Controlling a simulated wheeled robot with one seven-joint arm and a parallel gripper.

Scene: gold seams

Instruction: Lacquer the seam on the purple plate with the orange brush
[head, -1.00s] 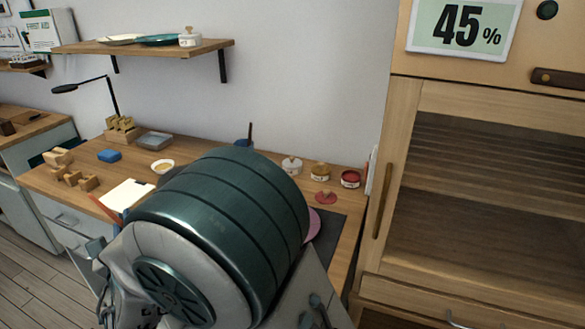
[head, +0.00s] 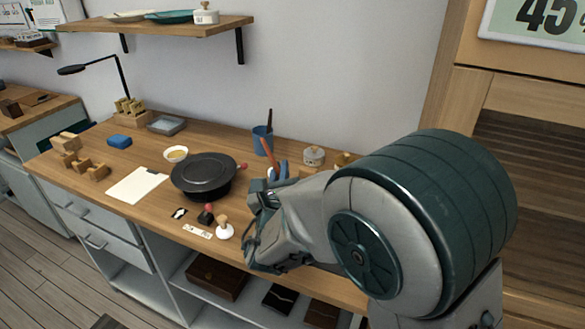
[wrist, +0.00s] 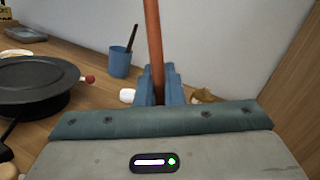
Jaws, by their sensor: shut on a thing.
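My gripper (head: 279,170) is shut on the orange brush (head: 268,150), whose handle sticks up, slightly tilted, above the workbench. In the wrist view the orange-brown handle (wrist: 153,40) stands between the blue fingers of my gripper (wrist: 158,88). The brush's lower end is hidden by the fingers. The purple plate does not show in either current view; my arm covers the right part of the bench in the head view.
A black round lidded pan (head: 204,172) stands left of my gripper. Behind are a blue cup (head: 262,138) with a dark stick and a white lidded pot (head: 314,155). A white-headed stamp (head: 224,230) stands near the front edge. A tall wooden cabinet (head: 464,85) bounds the right.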

